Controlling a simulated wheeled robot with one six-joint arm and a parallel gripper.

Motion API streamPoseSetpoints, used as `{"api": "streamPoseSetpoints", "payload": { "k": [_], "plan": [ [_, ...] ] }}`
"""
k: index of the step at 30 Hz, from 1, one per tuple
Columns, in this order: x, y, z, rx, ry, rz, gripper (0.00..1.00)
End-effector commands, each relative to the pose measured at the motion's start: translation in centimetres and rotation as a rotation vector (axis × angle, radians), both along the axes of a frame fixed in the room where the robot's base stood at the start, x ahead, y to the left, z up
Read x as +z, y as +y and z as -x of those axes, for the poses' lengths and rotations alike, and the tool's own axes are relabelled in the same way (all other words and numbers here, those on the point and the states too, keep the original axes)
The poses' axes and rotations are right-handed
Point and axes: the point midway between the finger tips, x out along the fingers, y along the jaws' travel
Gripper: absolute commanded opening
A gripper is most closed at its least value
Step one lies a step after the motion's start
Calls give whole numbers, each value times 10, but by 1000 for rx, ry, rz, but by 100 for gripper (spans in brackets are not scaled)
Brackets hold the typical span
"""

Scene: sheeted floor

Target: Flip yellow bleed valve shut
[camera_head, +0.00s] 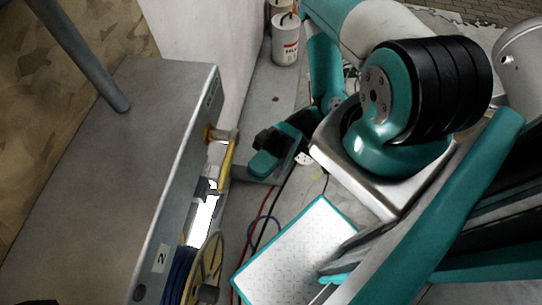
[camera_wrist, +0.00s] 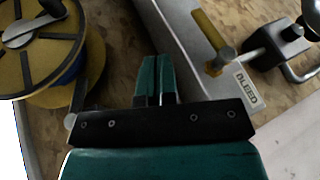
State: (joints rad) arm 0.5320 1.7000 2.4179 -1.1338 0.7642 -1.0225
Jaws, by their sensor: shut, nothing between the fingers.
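The fingertips are hard to make out there.
A yellow reel (camera_head: 207,268) with blue hose is on the cabinet side, left in the wrist view (camera_wrist: 38,60). A black clamp-like fitting (camera_wrist: 285,38) sits right of the lever. Red and black cables run along the floor. White canisters (camera_head: 286,40) stand at the back.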

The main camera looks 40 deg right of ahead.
Motion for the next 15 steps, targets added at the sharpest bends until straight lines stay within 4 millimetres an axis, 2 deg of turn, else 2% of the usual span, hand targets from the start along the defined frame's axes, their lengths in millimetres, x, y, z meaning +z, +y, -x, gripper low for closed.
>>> {"api": "streamPoseSetpoints", "payload": {
  "k": [1, 6, 15],
  "plan": [
    [-7, -8, -3, -7, -4, 1, 0],
    [-16, -28, -7, -3, -2, 0, 0],
    [-18, -36, -8, 1, 0, 0, 0]
  ]
}}
